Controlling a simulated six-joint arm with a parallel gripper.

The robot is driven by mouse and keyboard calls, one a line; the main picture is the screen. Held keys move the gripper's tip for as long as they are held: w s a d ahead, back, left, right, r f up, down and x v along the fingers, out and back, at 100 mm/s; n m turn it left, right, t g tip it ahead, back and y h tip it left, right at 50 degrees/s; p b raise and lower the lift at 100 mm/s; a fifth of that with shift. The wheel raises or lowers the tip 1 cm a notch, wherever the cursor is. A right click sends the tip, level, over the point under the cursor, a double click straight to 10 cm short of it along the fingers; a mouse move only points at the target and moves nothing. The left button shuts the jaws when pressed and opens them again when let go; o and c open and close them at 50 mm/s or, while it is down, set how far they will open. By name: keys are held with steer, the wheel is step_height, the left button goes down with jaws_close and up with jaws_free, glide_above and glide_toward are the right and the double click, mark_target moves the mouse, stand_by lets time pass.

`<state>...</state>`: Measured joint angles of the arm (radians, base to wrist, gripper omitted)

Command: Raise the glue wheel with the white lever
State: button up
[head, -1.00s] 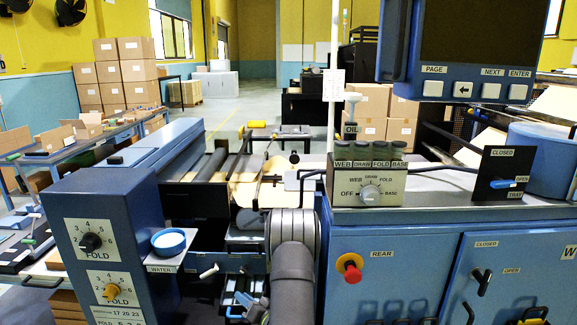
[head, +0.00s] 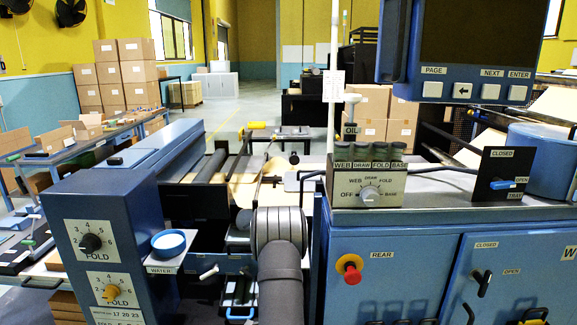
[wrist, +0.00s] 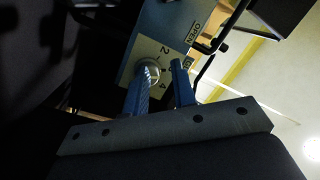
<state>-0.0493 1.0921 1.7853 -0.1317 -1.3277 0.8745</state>
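A short white lever (head: 208,272) sticks out of the machine's front, below the WATER shelf, in the head view. I cannot make out the glue wheel for certain. My gripper (wrist: 165,67) shows in the wrist view with its two blue fingers apart and nothing clearly held between them. Beyond the left fingertip is a pale round knob (wrist: 153,69) on a numbered plate; I cannot tell whether they touch. The white lever is not identifiable in the wrist view. In the head view my dark arm runs down the middle and the gripper itself cannot be made out.
A blue water cup (head: 168,243) stands on the shelf left of my arm. The FOLD dial panel (head: 90,242) is further left. A selector box (head: 368,185) and red stop button (head: 350,270) are on the right. A yellow-handled bar (head: 256,126) lies behind.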

steer(key=s+d+m+h, duration=0.2)
steer(key=s+h, duration=0.1)
steer(key=s, duration=0.6)
steer(key=shift+d, duration=0.4)
jaws_close()
steer(key=a+f+m, duration=0.1)
steer(key=a+m, duration=0.5)
steer(key=a, duration=0.2)
steer(key=w+a+f+m, duration=0.1)
steer(key=a+f+m, duration=0.1)
steer(key=a+m, duration=0.4)
steer(key=w+a+f+m, duration=0.1)
steer(key=a+f+m, duration=0.1)
steer(key=a+m, duration=0.4)
steer(key=shift+w+a+f+m, duration=0.1)
steer(key=shift+a+m, duration=0.3)
steer(key=shift+a, duration=2.35)
steer(key=shift+w+a, duration=0.15)
steer(key=w, duration=0.9)
steer(key=shift+w+a+r, duration=0.15)
steer(key=shift+w+r, duration=0.05)
steer(key=shift+w, duration=0.15)
